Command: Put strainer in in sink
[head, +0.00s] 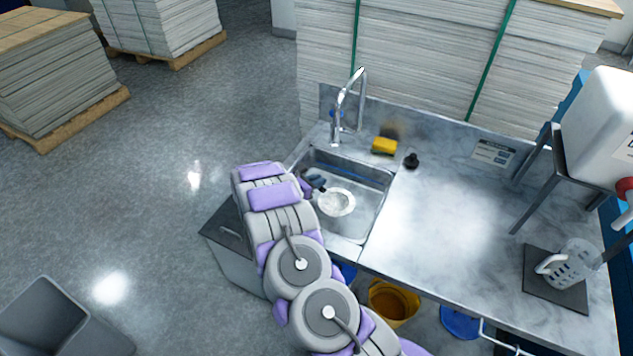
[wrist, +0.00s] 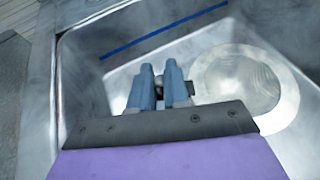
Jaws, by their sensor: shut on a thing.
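The strainer (head: 337,202) is a round, shiny metal disc with a pale rim, inside the sink basin (head: 372,182). In the wrist view the strainer (wrist: 246,82) lies just right of my fingers, with a short dark tab on the side towards them. My gripper (head: 315,183) is low in the left part of the sink. In the wrist view its blue fingertips (wrist: 164,82) are close together on a small grey-black piece beside the disc, seemingly the strainer's handle. I cannot tell whether the strainer touches the basin floor. My arm covers the sink's left front edge.
A faucet (head: 343,105) stands behind the sink. A yellow sponge (head: 384,146) and small black object (head: 412,160) lie on the counter to its right. The middle counter (head: 450,220) is clear.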

